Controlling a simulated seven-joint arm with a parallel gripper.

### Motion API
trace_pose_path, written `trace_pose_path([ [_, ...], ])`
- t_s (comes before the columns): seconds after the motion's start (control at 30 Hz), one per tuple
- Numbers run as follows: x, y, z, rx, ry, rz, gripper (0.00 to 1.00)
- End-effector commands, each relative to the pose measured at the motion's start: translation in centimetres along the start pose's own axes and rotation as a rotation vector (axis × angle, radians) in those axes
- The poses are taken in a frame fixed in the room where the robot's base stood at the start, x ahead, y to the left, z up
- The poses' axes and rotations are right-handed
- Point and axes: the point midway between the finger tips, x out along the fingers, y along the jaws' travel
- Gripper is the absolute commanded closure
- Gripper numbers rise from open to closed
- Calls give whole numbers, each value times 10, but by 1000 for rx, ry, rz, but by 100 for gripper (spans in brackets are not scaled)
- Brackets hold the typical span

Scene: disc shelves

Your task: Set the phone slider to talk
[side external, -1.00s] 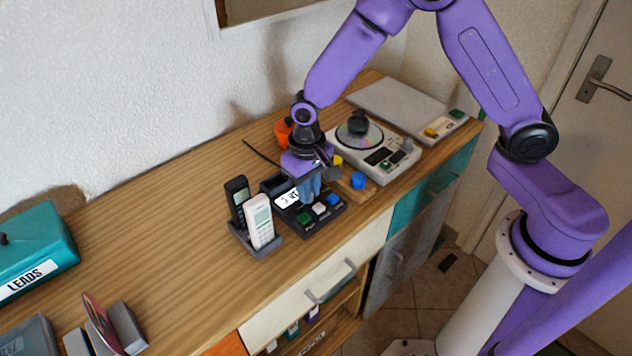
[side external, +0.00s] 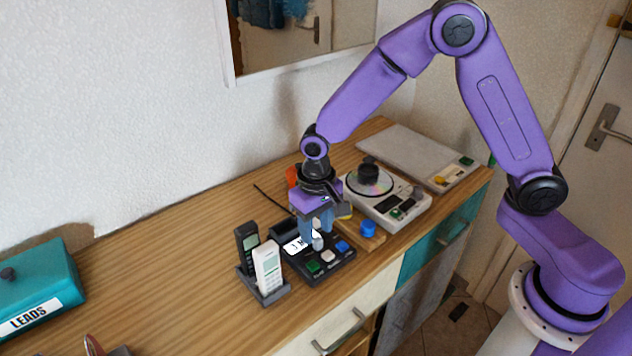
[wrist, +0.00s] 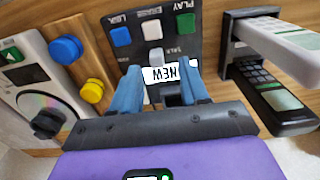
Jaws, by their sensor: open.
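The phone base (side external: 330,272) is a black console with green, white and blue buttons and a small screen. In the wrist view the base (wrist: 135,35) shows PLAY and TALK lettering, and its screen (wrist: 165,74) reads NEW. A light grey slider knob (wrist: 155,57) stands between the screen and the buttons; the knob (side external: 318,241) also shows in the side view. My gripper (side external: 318,230) points down over the base. In the wrist view my gripper (wrist: 160,84) is open, with one blue finger on each side of the screen, close to the knob. Contact with the knob is unclear.
Two handsets (side external: 268,265) stand in a dock at the left of the base. A disc player (side external: 385,205) and a wooden block with a blue knob (side external: 368,229) are to the right. A teal box (side external: 35,285) is far left. The wooden top between is clear.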

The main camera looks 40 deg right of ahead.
Motion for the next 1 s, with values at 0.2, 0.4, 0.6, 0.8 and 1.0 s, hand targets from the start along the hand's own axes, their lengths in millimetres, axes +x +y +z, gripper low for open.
trace_pose_path([
  [0.2,-47,-2,-1,-2,6,-5,55],
  [0.4,-89,-2,0,-1,6,-5,55],
  [0.6,-123,-2,0,-2,4,-4,55],
  [0.8,-141,-2,0,-2,2,-2,55],
  [1.0,-144,-1,0,-2,1,-1,55],
])
